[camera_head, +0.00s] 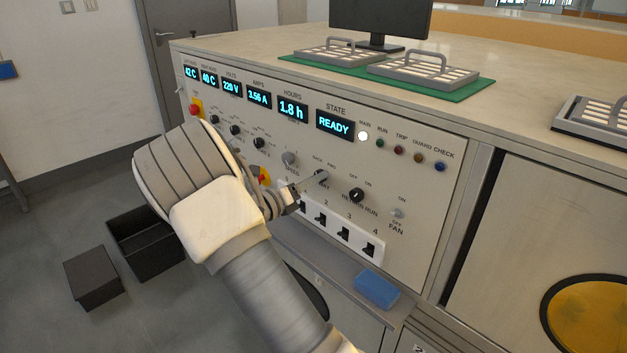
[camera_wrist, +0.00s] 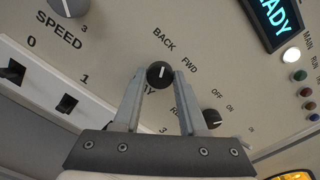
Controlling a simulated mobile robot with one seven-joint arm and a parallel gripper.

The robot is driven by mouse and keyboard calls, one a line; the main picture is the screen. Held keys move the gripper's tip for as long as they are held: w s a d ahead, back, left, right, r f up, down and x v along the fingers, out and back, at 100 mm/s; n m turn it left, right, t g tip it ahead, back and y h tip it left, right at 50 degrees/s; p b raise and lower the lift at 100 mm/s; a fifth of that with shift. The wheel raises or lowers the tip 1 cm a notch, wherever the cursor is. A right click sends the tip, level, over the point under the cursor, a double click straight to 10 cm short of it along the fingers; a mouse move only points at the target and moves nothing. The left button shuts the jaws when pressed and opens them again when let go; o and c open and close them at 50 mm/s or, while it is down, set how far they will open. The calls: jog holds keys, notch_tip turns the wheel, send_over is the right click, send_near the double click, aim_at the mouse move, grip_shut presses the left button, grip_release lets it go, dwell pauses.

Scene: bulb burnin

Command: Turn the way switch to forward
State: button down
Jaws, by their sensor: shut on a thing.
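The way switch (camera_head: 321,176) is a small black rotary knob on the grey control panel, with BACK and FWD printed above it. In the wrist view the knob (camera_wrist: 160,74) shows a short white mark that appears to point toward BACK. My gripper (camera_wrist: 158,78) has one finger on each side of the knob and is shut on it. In the head view my gripper (camera_head: 311,182) reaches the knob from the lower left. The WAY label is partly hidden by a finger.
A speed knob (camera_head: 289,159) is to the left and a return-run knob (camera_head: 356,195) to the right. A row of toggle switches (camera_head: 343,235) lies below. The state display (camera_head: 335,124) reads READY. A blue block (camera_head: 376,290) sits on the ledge.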

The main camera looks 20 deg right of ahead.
jog(key=shift+m, duration=0.3)
jog(key=shift+m+b, duration=1.55)
jog(key=shift+m, duration=4.15)
jog(key=shift+c, duration=2.2)
grip_release()
jog(key=p+v, duration=0.3)
jog(key=v, duration=1.4)
jog(key=shift+a, duration=0.2)
